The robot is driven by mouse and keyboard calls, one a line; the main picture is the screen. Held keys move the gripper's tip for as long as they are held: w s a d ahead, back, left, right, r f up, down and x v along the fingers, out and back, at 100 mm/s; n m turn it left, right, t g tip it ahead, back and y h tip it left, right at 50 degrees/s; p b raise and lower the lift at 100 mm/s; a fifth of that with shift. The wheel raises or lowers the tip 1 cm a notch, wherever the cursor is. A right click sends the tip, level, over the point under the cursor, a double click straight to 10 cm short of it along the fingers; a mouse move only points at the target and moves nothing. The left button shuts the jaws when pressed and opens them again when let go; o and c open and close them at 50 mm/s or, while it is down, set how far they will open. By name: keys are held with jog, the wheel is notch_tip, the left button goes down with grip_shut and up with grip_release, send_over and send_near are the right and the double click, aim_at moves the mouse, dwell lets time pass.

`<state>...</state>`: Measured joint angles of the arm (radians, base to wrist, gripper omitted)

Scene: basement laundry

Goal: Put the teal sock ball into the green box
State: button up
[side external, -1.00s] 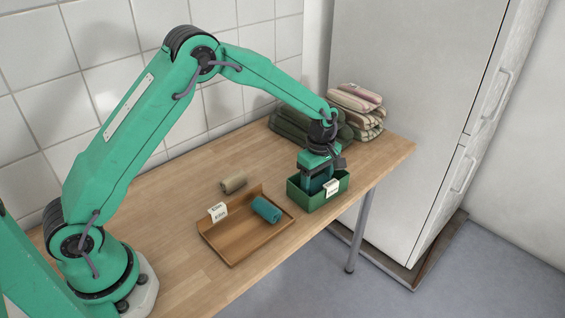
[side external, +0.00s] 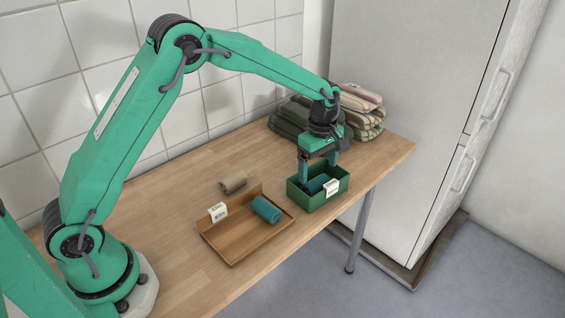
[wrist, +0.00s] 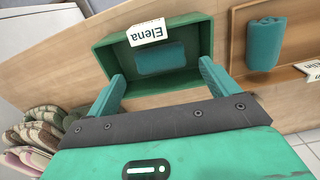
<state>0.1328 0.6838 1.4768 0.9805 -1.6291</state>
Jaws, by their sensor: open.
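The green box (side external: 336,199) stands near the right end of the table, with a white label that reads "Elena" in the wrist view (wrist: 146,32). A teal sock ball (side external: 317,184) lies inside it; it also shows on the box floor in the wrist view (wrist: 160,59). My gripper (side external: 318,172) is open just above the box, its fingers apart and empty. A second teal sock ball (side external: 266,209) lies in the brown wooden tray (side external: 236,248) to the left of the box; it shows at the upper right of the wrist view (wrist: 264,44).
A beige sock ball (side external: 233,181) lies on the table behind the tray. Folded dark green cloth (side external: 290,119) and a stack of striped towels (side external: 362,110) sit behind the box. A tall white cabinet (side external: 410,100) stands beyond the table's right end.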

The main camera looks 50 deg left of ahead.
aim_at(316, 180)
notch_tip(316, 180, up, 7)
jog(key=shift+r, duration=0.15)
dwell(0.5)
jog(key=shift+r, duration=0.1)
jog(key=s+a+r+m+t, duration=0.35)
jog(key=s+r+m, duration=0.45)
jog(key=s+r, duration=0.5)
jog(key=s+a+f+m+t, duration=0.1)
jog(key=s+m, duration=0.3)
jog(key=s, duration=0.5)
jog(key=s+a+f+m+t, duration=0.1)
jog(key=s+a+m, duration=0.1)
jog(key=s+m, duration=0.3)
jog(key=s, duration=0.3)
jog(key=shift+s+a+f, duration=0.25)
jog(key=shift+s+a, duration=0.05)
jog(key=shift+s, duration=0.05)
